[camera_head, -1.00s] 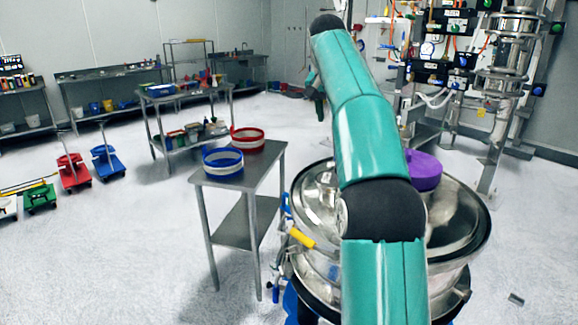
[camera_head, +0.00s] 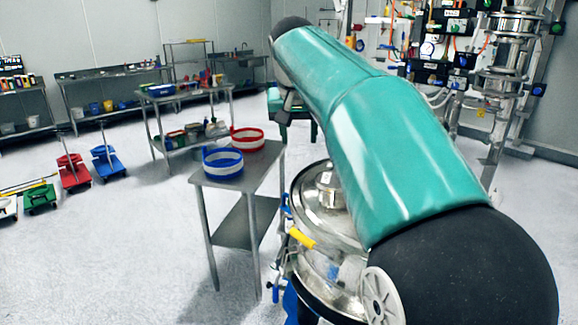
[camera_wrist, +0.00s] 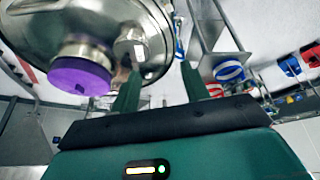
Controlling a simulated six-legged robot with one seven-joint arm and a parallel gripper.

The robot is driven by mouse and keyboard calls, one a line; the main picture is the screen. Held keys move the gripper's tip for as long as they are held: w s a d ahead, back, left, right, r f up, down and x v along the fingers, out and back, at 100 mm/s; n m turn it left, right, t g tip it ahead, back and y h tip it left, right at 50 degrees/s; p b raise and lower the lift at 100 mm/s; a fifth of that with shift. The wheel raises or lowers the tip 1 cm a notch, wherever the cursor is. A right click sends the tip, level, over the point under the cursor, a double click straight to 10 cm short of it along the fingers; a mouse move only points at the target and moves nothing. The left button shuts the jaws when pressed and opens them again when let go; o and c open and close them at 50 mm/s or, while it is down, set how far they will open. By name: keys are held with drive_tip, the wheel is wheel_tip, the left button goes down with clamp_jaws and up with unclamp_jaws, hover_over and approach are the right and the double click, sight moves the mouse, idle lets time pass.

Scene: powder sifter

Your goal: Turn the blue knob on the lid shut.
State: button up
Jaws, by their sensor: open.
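The steel lid (camera_head: 311,200) of the sifter is partly hidden behind my arm in the head view. It also fills the upper left of the wrist view (camera_wrist: 42,28). A small blue part (camera_head: 286,200) shows at the lid's left edge, and a blue part also shows beside the rim in the wrist view (camera_wrist: 179,49). I cannot tell whether either is the knob, or how it is turned. My gripper (camera_wrist: 160,78) is open and empty, its two fingers apart near the lid's rim and a steel port (camera_wrist: 132,45).
A purple cap (camera_wrist: 80,78) sits on the lid, left of my fingers. A yellow handle (camera_head: 302,237) sticks out at the sifter's left.

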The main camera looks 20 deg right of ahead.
drive_tip(key=s+a+f+n, duration=0.1)
drive_tip(key=s+a+f, duration=0.2)
drive_tip(key=s+a, duration=0.2)
drive_tip(key=shift+s+a+f+n+t+y, duration=0.2)
drive_tip(key=shift+s+f+n+t+y, duration=0.15)
drive_tip(key=shift+s, duration=0.65)
